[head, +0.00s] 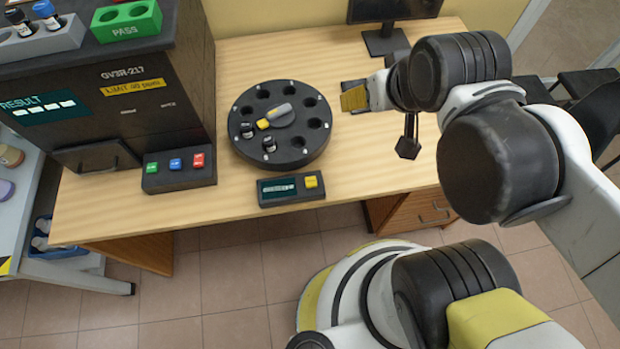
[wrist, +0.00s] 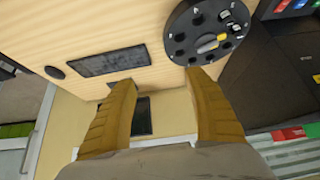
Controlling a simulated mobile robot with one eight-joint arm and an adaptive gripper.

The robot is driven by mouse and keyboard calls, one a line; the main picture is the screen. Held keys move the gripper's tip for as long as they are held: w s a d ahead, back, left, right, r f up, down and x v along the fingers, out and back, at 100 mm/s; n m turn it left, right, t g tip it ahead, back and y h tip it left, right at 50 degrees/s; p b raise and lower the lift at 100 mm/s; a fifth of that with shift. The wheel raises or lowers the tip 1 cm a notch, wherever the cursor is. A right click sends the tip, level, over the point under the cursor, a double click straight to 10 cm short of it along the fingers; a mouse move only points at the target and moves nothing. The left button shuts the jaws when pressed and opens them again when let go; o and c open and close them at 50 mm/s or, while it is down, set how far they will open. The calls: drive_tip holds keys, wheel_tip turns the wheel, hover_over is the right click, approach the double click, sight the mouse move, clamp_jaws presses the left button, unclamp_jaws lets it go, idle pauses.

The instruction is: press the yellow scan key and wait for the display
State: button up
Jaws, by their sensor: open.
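The yellow scan key (head: 311,182) sits at the right end of a small dark box at the desk's front edge. The box's display (head: 277,189) shows a short line of pale marks too small to read. Just behind the box is a round black carousel (head: 300,150) with several holes, two dark vials and a grey and yellow pointer at its centre. The carousel also shows in the wrist view (wrist: 178,48). My gripper (head: 354,98) is right of the carousel, apart from the key. In the wrist view its yellow fingers (wrist: 160,80) are apart with nothing between them. I cannot make out the key there.
A black analyser (head: 130,100) with a RESULT screen stands left of the carousel. Its panel has green, blue and red keys (head: 176,163). A green PASS rack (head: 127,20) sits on top. A monitor (head: 385,42) stands at the back. Desk right of the box (head: 365,170) is clear.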

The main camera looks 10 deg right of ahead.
clamp_jaws()
idle(1.1)
